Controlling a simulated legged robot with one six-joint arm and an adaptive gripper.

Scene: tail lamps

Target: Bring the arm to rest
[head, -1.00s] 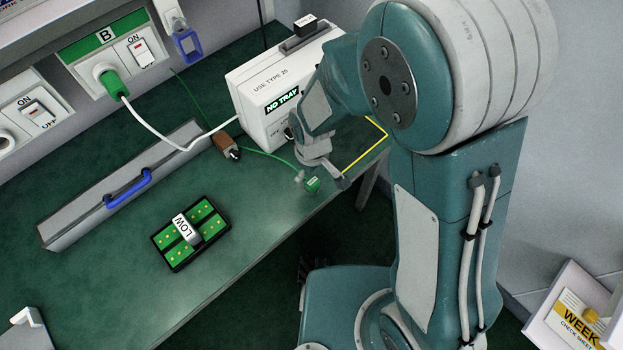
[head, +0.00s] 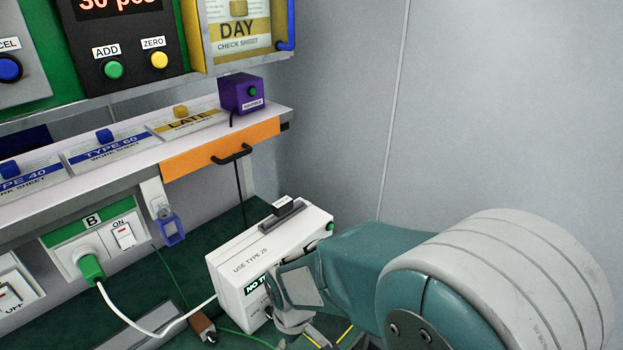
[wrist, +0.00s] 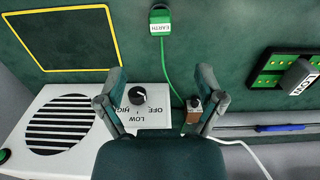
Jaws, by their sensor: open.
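My gripper (wrist: 162,80) is open and empty in the wrist view, its two fingers spread wide. The white box (wrist: 68,165) with a round black grille lies below and left of it. A black knob (wrist: 137,95) marked OFF, LOW and HIGH shows between the fingers, nearer the left one; I cannot tell how far off it is. In the head view my arm reaches in from the lower right, and my gripper (head: 296,326) is in front of the white box (head: 235,262), partly cut off by the bottom edge.
A green EARTH clip (wrist: 160,22) on a green cord, a brown plug (wrist: 193,108) and a black-green block marked LOW (wrist: 286,70) lie on the green table. A yellow outline (wrist: 118,45) marks a bare patch. A shelf with an orange front (head: 220,150) overhangs behind.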

